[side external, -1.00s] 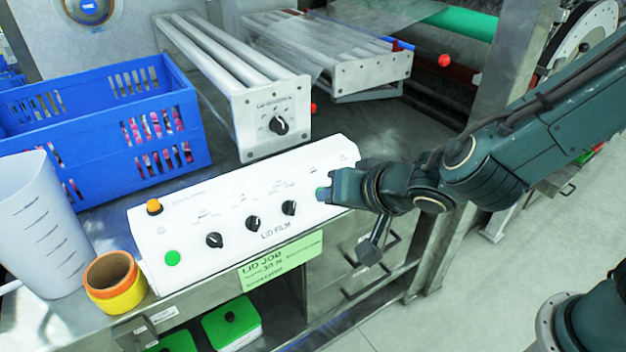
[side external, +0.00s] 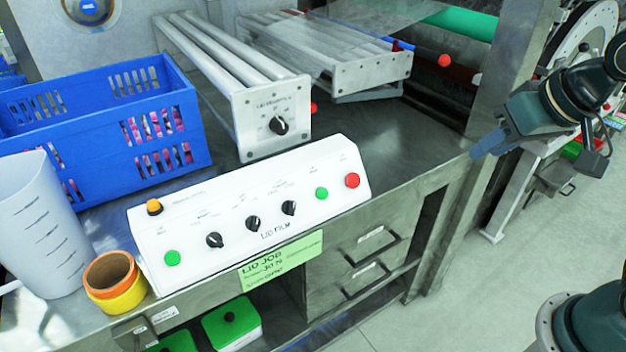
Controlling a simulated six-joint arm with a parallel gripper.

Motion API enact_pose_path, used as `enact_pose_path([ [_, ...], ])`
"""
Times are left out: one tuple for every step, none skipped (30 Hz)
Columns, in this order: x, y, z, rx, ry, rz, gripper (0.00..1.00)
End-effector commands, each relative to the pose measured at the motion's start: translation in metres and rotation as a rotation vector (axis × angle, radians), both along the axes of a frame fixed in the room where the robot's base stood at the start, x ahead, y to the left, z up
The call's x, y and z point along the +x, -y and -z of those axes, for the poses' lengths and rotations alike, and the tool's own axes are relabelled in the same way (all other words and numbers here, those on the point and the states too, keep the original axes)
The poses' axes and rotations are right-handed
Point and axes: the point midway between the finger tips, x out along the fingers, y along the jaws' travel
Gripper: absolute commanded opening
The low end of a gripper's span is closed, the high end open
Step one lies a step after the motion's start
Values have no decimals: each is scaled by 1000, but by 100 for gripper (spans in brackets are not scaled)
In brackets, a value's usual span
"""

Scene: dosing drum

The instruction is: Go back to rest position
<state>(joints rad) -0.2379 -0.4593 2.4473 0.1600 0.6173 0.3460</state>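My gripper (side external: 488,146) is at the right of the side external view, in the air to the right of the bench and well apart from the control box. Its blue-grey fingertip points down and left. Whether the fingers are apart or together does not show from this angle, and I see nothing held. The white control box (side external: 245,222) labelled LID FILM sits at the bench's front edge. Its green button (side external: 321,193) and red button (side external: 352,180) at the right end are in plain view, with black knobs, another green button and an orange button further left.
A blue crate (side external: 85,117), a white jug (side external: 38,225) and tape rolls (side external: 114,281) stand at the left. A roller unit with a knob panel (side external: 272,117) is behind the control box. A metal post (side external: 510,70) rises near my gripper. Open floor lies at the right.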

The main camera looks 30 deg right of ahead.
Motion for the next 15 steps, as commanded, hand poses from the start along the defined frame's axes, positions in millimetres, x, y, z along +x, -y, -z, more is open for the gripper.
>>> enact_pose_path([
  [-11,7,-5,-9,-1,-16,32],
  [-17,10,-6,-17,-6,-32,32],
  [-26,13,-8,-26,-12,-53,32],
  [-33,16,-9,-34,-17,-68,32],
  [-39,17,-10,-43,-22,-84,32],
  [-47,20,-11,-53,-27,-103,32],
  [-52,21,-12,-60,-30,-119,32],
  [-57,22,-13,-68,-33,-131,32],
  [-63,24,-13,-77,-37,-147,32],
  [-67,25,-14,-83,-40,-160,32],
  [-71,25,-14,-89,-43,-170,32],
  [-75,26,-14,-95,-46,-180,32],
  [-78,26,-14,-99,-48,-187,32],
  [-80,26,-14,-102,-50,-195,32],
  [-82,27,-14,-105,-52,-201,32],
])
